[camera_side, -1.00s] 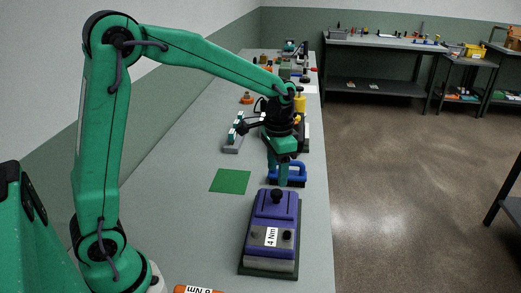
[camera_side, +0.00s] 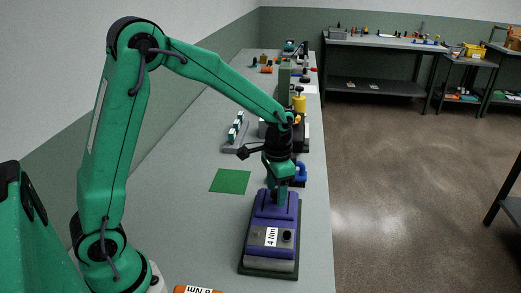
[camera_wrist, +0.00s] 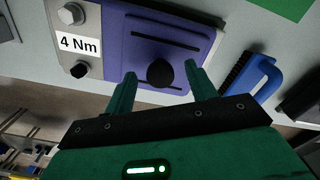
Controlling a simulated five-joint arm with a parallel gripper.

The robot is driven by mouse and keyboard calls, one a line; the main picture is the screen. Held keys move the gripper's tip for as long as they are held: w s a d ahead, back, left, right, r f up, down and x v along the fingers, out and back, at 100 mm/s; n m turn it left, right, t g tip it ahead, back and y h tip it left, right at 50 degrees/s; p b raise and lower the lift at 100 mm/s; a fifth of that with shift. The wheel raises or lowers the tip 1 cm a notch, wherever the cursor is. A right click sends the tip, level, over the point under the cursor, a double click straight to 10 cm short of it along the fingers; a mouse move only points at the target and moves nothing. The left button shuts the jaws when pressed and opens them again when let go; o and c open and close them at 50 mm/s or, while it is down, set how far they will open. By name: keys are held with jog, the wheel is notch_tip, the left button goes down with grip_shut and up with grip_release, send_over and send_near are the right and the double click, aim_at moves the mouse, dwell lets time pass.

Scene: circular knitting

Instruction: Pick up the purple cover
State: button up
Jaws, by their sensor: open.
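The purple cover (camera_side: 263,208) lies on a dark base with a grey metal block labelled "4 Nm" at its near end. In the wrist view the purple cover (camera_wrist: 150,30) carries a round black knob (camera_wrist: 160,73). My gripper (camera_wrist: 163,82) is open, with one green finger on each side of the knob and nothing gripped. In the side view my gripper (camera_side: 278,198) is over the far part of the cover and hides the knob. I cannot tell whether the fingers touch the cover.
A blue-handled brush (camera_wrist: 252,75) lies just beyond the cover. A green square (camera_side: 230,181) lies flat to the left on the bench. An orange "8 Nm" block (camera_side: 198,289) is at the near edge.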

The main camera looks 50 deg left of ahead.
jog(key=shift+c, duration=0.5)
jog(key=c, duration=1)
jog(key=shift+r, duration=0.55)
notch_tip(320, 180, up, 3)
jog(key=shift+r, duration=0.15)
jog(key=s+d+r, duration=0.2)
jog(key=d, duration=0.1)
jog(key=s+d+r, duration=0.2)
jog(key=d, duration=0.1)
jog(key=s+d+r, duration=0.2)
jog(key=d, duration=0.2)
jog(key=shift+r, duration=0.3)
